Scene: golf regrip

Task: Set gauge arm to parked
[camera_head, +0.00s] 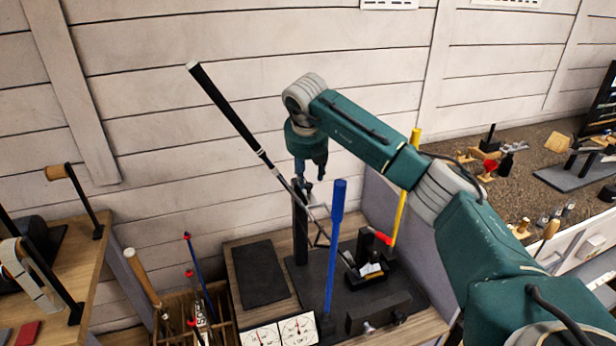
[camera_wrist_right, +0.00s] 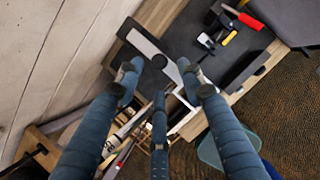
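A black upright post (camera_head: 300,225) stands on the dark base plate on the bench. A pale flat bar with a dark end, which looks like the gauge arm (camera_wrist_right: 152,45), lies across the upper middle of the right wrist view; its exact setting is hard to tell. My right gripper (camera_head: 311,178) points down just above the top of the post. In the right wrist view its fingers (camera_wrist_right: 160,80) are spread apart, with the bar beyond and between them. I cannot tell whether a finger touches it. My left gripper is not in view.
A golf club with black grip (camera_head: 225,108) leans close behind my right gripper. A blue rod (camera_head: 335,240) and a yellow rod (camera_head: 404,200) stand nearby. A red-handled clamp (camera_head: 376,237), two dials (camera_head: 281,333) and a dark pad (camera_head: 260,274) are on the bench.

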